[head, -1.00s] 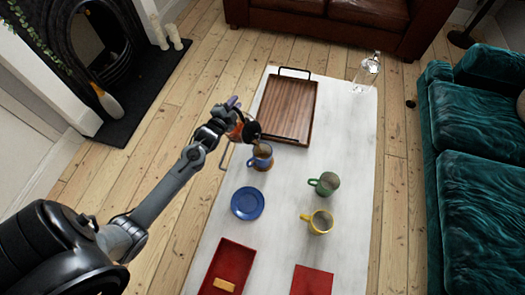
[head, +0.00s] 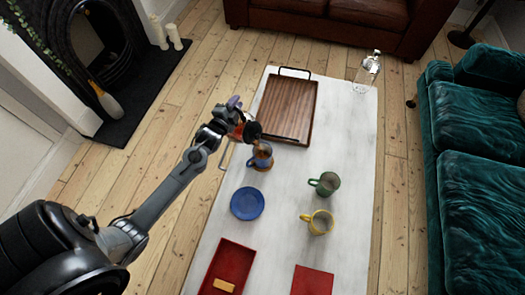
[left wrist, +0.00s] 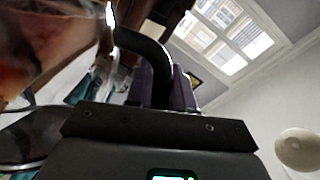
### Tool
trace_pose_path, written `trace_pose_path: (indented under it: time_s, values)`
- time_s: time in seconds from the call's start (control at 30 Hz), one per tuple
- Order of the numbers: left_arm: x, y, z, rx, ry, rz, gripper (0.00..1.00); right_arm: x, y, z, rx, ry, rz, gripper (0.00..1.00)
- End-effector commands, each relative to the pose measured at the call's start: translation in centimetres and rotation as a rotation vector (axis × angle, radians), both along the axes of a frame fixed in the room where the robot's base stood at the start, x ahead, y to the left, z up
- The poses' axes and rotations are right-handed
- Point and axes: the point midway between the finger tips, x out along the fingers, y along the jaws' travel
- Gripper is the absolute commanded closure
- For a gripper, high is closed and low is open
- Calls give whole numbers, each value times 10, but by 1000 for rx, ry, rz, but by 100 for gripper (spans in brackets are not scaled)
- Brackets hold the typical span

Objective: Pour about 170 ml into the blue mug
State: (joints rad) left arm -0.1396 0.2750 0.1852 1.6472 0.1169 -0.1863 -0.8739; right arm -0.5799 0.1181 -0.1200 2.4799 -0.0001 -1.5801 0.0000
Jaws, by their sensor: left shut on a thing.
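The blue mug (head: 256,163) stands upright on the white table, just in front of the wooden tray. My left gripper (head: 234,115) is shut on a glass pot (head: 240,129) with a dark rim and orange-brown contents. The pot is tilted, its mouth just above the mug, and brown liquid (head: 263,150) shows between mouth and mug. The mug's fill level cannot be told. In the left wrist view the pot's glass (left wrist: 45,50) and dark curved handle (left wrist: 148,48) are close to the gripper. My right gripper is not in view.
A wooden tray (head: 288,108) lies behind the mug. A blue saucer (head: 247,204), green mug (head: 325,184) and yellow mug (head: 318,222) stand nearer. A clear bottle (head: 367,73) is at the far right corner. A red tray (head: 228,268) and red mat (head: 312,281) lie in front.

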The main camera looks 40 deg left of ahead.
Motion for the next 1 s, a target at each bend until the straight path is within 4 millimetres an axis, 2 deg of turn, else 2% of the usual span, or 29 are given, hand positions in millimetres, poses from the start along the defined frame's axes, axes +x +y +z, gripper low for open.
trace_pose_path:
  time_s: [1.0]
  values:
    - [0, -9, 10, 67, -8, -1, 100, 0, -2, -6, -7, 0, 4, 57]
